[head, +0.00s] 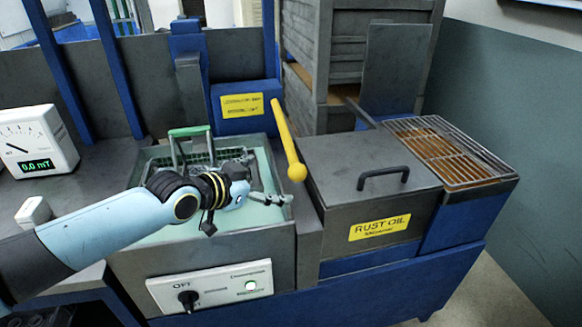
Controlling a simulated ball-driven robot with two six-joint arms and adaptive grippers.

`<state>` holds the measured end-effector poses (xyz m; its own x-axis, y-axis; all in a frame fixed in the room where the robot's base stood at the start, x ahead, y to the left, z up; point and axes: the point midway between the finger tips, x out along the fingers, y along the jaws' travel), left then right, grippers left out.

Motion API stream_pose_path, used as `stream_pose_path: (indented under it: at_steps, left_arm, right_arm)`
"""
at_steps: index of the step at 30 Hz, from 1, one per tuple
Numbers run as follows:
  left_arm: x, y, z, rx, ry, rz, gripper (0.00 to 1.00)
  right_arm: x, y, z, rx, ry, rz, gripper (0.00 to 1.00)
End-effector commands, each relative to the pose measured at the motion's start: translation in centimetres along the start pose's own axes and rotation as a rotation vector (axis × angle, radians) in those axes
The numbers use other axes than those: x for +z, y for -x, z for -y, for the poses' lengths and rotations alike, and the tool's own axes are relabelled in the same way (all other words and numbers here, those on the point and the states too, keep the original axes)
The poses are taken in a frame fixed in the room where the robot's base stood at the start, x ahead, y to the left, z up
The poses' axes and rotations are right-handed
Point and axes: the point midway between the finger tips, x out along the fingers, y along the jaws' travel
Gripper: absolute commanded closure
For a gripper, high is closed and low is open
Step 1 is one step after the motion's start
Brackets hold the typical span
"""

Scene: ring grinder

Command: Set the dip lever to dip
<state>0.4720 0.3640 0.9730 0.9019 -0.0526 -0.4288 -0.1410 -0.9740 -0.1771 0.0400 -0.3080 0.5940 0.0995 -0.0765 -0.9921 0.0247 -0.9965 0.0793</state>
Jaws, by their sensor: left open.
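The dip lever is a yellow bar (286,135) with a round yellow knob at its lower, near end. It slants between the open tank and the rust oil box, with its far end by a blue housing with a yellow label (242,105). My left gripper (267,183) is open and empty over the right part of the tank, to the left of the knob and slightly below it in the picture. The gripper and the knob look apart. My right gripper is out of view.
The tank (160,158) holds pale green liquid and a wire basket with a green handle (189,131), partly hidden by my arm. The lidded rust oil box (340,150) and a wire drain grate (440,150) stand right. A control panel with a black knob (188,298) is in front.

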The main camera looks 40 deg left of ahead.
Motion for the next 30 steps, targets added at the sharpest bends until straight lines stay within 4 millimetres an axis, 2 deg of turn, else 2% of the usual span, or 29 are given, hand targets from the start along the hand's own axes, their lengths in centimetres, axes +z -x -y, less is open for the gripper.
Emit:
stream_pose_path:
  at_steps: [3,7,15,21,30]
  left_arm:
    - [-0.6,-0.7,1.5,-0.025,-0.001,-0.045,0.0]
    - [-0.6,-2.1,1.9,-0.032,0.0,-0.056,0.0]
    - [-0.8,-7.5,1.9,-0.031,0.002,-0.055,0.0]
    - [-1.0,-10.4,2.0,-0.03,0.001,-0.054,0.0]
    - [-1.2,-11.4,2.0,-0.029,-0.002,-0.053,0.0]
  right_arm:
    - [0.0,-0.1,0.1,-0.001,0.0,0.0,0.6]
    - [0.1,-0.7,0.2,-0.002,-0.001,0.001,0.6]
    - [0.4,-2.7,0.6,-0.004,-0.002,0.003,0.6]
    - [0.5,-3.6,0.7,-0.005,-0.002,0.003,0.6]
    - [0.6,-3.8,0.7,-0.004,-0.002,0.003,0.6]
